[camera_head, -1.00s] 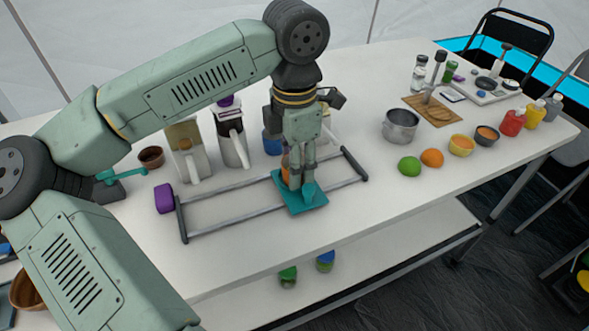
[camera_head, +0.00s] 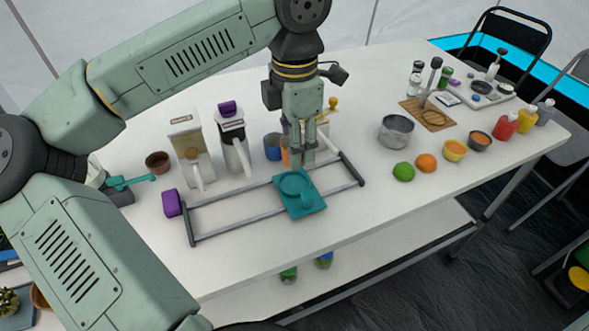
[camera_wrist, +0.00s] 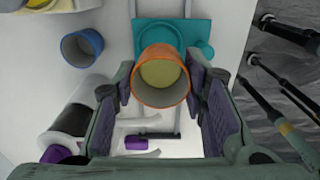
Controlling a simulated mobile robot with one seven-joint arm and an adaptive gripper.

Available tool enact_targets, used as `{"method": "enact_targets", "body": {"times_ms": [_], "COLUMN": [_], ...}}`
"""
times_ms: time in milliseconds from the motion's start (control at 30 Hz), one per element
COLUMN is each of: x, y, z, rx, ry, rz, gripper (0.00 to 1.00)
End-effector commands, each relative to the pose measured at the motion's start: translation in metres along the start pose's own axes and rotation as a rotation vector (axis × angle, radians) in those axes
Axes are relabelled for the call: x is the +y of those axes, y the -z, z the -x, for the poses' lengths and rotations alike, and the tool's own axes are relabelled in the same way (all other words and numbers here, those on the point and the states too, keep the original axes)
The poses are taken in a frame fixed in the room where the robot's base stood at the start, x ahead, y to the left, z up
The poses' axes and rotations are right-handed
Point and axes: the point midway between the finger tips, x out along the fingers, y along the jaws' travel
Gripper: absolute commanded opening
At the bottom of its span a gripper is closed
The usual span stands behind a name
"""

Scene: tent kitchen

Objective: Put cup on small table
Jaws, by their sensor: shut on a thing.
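An orange cup (camera_wrist: 160,96) with a yellowish inside sits between the two fingers of my gripper (camera_wrist: 160,84) in the wrist view. My gripper (camera_head: 304,158) is shut on it; in the head view only a strip of the orange cup (camera_head: 285,151) shows beside the fingers. A small teal square piece (camera_head: 304,207) with a round disc on it lies across a grey rail frame, nearer the camera than my gripper. It also shows in the wrist view (camera_wrist: 200,30), just beyond the cup. I cannot tell whether this is the small table, or whether the cup touches the tabletop.
A blue cup (camera_head: 272,154) stands left of my gripper. Coffee machines (camera_head: 234,145) stand further left. A purple block (camera_head: 172,203) sits at the left end of the rail frame (camera_head: 235,236). A metal pot (camera_head: 396,133) and fruit are to the right. The white tabletop (camera_head: 370,220) is clear in front.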

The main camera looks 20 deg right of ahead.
Motion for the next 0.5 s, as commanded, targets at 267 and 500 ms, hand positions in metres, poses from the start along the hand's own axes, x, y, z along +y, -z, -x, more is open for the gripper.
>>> {"method": "enact_targets", "body": {"times_ms": [267,500], "x": [0.0,0.0], "y": [0.0,0.0], "z": [0.023,0.022], "rx": [0.0,0.0], "ry": [0.0,0.0], "rz": [0.0,0.0], "gripper": [0.23,0.23]}}
